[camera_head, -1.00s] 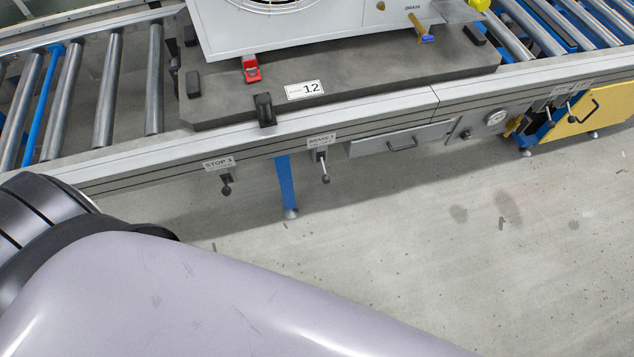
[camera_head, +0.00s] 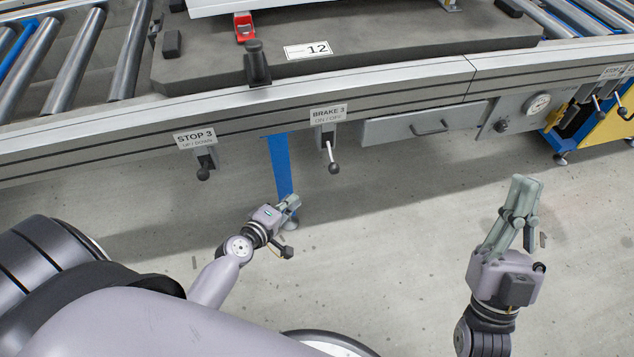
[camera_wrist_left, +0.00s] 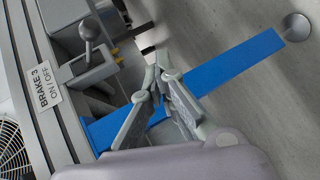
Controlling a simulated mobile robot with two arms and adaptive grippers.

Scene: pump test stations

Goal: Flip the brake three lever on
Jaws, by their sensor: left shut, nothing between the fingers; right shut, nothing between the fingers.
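The brake three lever (camera_head: 333,160) is a short metal rod with a dark ball knob. It hangs down from a bracket under the "BRAKE 3 ON / OFF" label (camera_head: 328,114) on the conveyor's front rail. In the left wrist view the lever (camera_wrist_left: 89,32) and its label (camera_wrist_left: 46,88) show at the upper left. My left gripper (camera_head: 292,202) is shut and empty, below and left of the lever, in front of the blue leg. Its fingers (camera_wrist_left: 163,72) are apart from the lever. My right gripper (camera_head: 525,184) is shut and empty, to the right over the floor.
The STOP 3 lever (camera_head: 203,168) hangs to the left. A grey drawer (camera_head: 425,124) with a handle and a gauge (camera_head: 538,104) lie to the right. A blue leg (camera_head: 280,165) stands between the levers. The floor in front is clear.

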